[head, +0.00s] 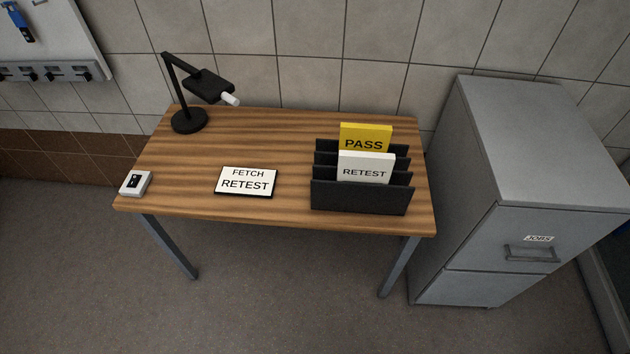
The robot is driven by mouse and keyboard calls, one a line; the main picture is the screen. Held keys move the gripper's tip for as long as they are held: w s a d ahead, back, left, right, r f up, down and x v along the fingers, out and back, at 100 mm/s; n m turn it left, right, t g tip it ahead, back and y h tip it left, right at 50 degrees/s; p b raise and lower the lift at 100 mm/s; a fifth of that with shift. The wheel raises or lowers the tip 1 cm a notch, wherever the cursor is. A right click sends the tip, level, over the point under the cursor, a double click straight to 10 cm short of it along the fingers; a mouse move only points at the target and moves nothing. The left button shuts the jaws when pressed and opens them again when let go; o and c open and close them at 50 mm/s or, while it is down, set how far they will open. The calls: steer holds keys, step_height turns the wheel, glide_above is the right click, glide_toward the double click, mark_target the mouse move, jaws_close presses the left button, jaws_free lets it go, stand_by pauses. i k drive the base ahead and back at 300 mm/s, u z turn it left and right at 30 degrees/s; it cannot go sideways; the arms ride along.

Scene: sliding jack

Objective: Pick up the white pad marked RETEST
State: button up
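The white pad marked RETEST (365,168) stands upright in a front slot of a dark rack on the right part of the wooden desk. The rack's front wall (358,198) hides the pad's lower part. A yellow pad marked PASS (365,136) stands in a slot behind it and rises higher. A white card reading FETCH RETEST (246,181) lies on the desk, left of the rack. My gripper is not in view.
The wooden desk (285,150) has free room between its black lamp (189,118) and the rack. A small grey box with a dark switch (135,183) sits at the left front corner. A grey filing cabinet (520,200) stands close on the right. A tiled wall is behind.

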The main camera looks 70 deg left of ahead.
mark_target(375, 168)
steer(key=u, duration=1.15)
steer(key=k, duration=0.15)
steer(key=u, duration=2.35)
steer(key=i, duration=1)
steer(key=u, duration=0.3)
